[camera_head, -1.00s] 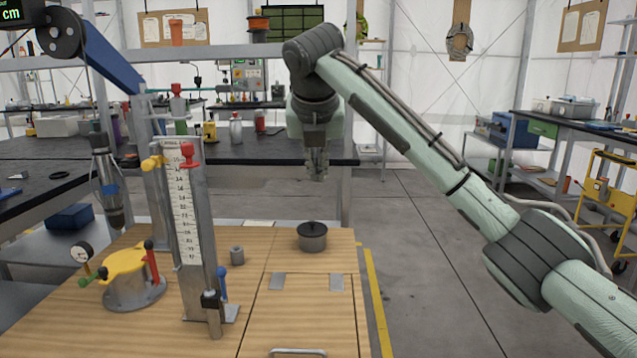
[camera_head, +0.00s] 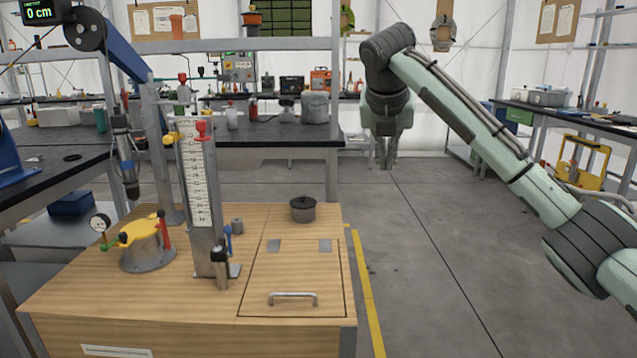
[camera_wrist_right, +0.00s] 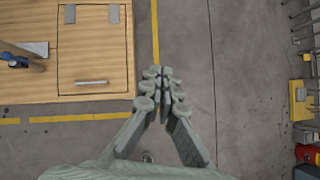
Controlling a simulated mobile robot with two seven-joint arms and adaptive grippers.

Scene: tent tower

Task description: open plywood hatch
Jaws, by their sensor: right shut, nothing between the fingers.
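The plywood hatch (camera_head: 292,276) is a rectangular panel set in the top of the wooden cabinet, at its right front. It lies flat and closed. Its metal bar handle (camera_head: 293,297) is near the front edge and two grey hinge plates are at the back edge. My right gripper (camera_head: 387,162) hangs pointing down over the floor, to the right of the cabinet and apart from the hatch. In the right wrist view the fingers (camera_wrist_right: 160,76) are together and empty. There the hatch (camera_wrist_right: 90,55) and its handle (camera_wrist_right: 92,82) lie to the left. My left gripper is not in view.
A black-topped bench (camera_head: 270,135) is behind. The floor right of the cabinet is clear, with a yellow line.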

